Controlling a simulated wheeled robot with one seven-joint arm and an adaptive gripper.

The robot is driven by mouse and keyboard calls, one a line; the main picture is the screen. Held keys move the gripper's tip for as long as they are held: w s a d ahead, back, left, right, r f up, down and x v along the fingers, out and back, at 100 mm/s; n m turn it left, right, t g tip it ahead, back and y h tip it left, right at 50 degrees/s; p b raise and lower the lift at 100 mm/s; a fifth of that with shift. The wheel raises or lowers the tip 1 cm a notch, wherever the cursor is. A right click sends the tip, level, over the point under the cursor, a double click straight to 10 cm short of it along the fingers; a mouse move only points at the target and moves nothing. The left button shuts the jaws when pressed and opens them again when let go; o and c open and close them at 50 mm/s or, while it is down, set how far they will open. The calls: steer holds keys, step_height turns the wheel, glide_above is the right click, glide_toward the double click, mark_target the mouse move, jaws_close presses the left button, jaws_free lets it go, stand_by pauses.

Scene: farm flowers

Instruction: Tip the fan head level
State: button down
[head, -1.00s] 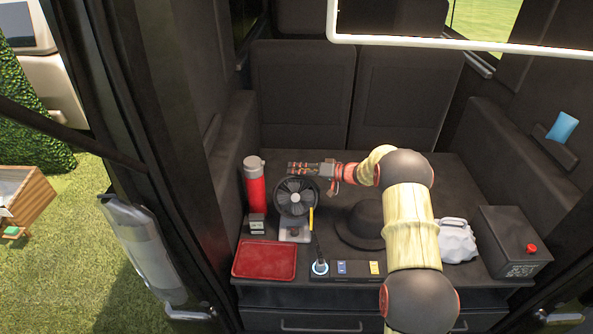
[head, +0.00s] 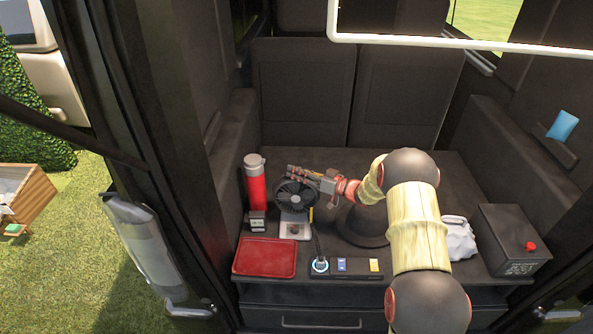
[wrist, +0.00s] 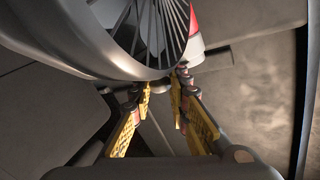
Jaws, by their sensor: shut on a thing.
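The fan has a dark round caged head (head: 295,198) on a pale base (head: 295,231), standing on the dark counter. Its head is tilted back, so the grille faces partly upward. My gripper (head: 296,173) reaches in from the right, behind the head's upper edge, and is shut on the fan head. In the wrist view, the fan's rim and grille (wrist: 155,35) fill the top. The yellow-padded fingers (wrist: 160,92) stand on either side of a small dark part under the rim. The exact contact is partly hidden.
Close left of the fan are a red bottle (head: 256,184) and a small device (head: 257,222). A red tray (head: 264,257) and a switch panel (head: 346,268) lie in front. A black hat (head: 362,228), white jug (head: 458,240) and black box (head: 512,241) stand to the right.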

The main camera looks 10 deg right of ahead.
steer(key=shift+s+a+r+n, duration=0.1)
steer(key=shift+s+a+n, duration=0.05)
steer(key=shift+s+n, duration=0.3)
steer(key=shift+s+a+p, duration=0.1)
steer(key=shift+s+p, duration=0.2)
steer(key=shift+s, duration=0.2)
steer(key=c, duration=1.7)
jaws_free()
steer(key=v, duration=1.2)
steer(key=shift+f, duration=0.25)
